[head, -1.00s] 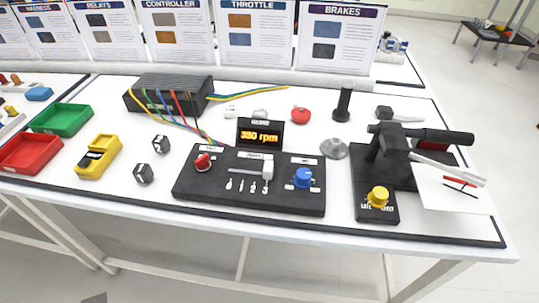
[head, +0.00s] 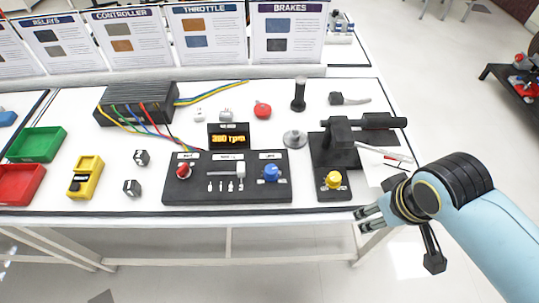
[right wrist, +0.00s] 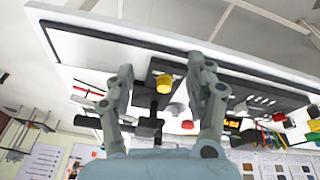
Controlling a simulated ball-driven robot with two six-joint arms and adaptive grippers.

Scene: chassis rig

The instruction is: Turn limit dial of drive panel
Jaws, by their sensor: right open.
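The drive panel (head: 225,190) is a black box lying on the white table. It carries a red knob (head: 183,170) at left, a slider (head: 240,170) in the middle and a blue dial (head: 271,173) at right, with a small white label above each. A display (head: 229,140) behind it reads about 390 rpm in orange. My right gripper (head: 362,219) is at the table's front edge, right of the panel and apart from it. In the right wrist view its two fingers (right wrist: 160,66) are spread with nothing held between them. My left gripper is not in view.
A black pedal-like rig (head: 345,150) with a yellow knob (head: 333,180) stands between my right gripper and the panel. White table is bare in front of the panel.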

